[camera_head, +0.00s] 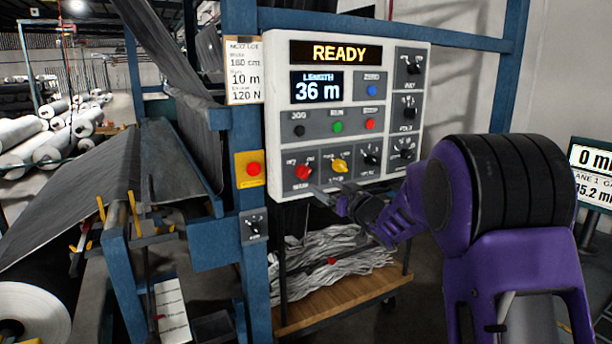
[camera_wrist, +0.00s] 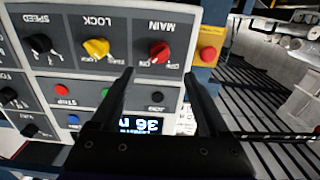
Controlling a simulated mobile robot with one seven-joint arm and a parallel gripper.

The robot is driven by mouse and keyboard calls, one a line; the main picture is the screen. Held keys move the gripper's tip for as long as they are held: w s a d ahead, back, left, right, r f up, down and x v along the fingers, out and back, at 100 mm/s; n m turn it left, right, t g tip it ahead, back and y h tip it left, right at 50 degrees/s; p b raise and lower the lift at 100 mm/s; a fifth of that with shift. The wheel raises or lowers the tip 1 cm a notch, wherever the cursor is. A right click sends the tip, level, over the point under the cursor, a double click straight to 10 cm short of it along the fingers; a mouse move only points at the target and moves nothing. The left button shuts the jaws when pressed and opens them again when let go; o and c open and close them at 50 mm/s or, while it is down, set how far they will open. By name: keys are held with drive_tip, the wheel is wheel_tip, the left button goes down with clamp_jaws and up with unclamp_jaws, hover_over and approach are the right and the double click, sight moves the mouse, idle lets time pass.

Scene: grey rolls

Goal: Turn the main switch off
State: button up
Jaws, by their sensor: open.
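The main switch is a red rotary knob (camera_head: 302,171) at the lower left of the light grey control panel (camera_head: 436,60). In the wrist view, which is upside down, the red main switch (camera_wrist: 159,52) sits under the word MAIN, just beyond and between my fingertips. Which label its pointer faces is too small to tell. My purple arm reaches in from the right. My gripper (camera_head: 331,196) is open and empty, close in front of the panel's lower edge, near the main switch. In the wrist view its two fingers (camera_wrist: 159,75) stand apart, with no visible contact with the knob.
A yellow LOCK knob (camera_head: 340,165) is right beside the main switch, with black knobs further right. A red button on a yellow box (camera_head: 253,168) is to the left on the blue post. The display reads READY (camera_head: 340,53). A wooden cart (camera_head: 345,302) stands below.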

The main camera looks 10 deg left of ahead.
sight(307, 175)
drive_tip(key=p+x, duration=0.1)
drive_tip(key=x, duration=1)
drive_tip(key=shift+s, duration=0.1)
clamp_jaws()
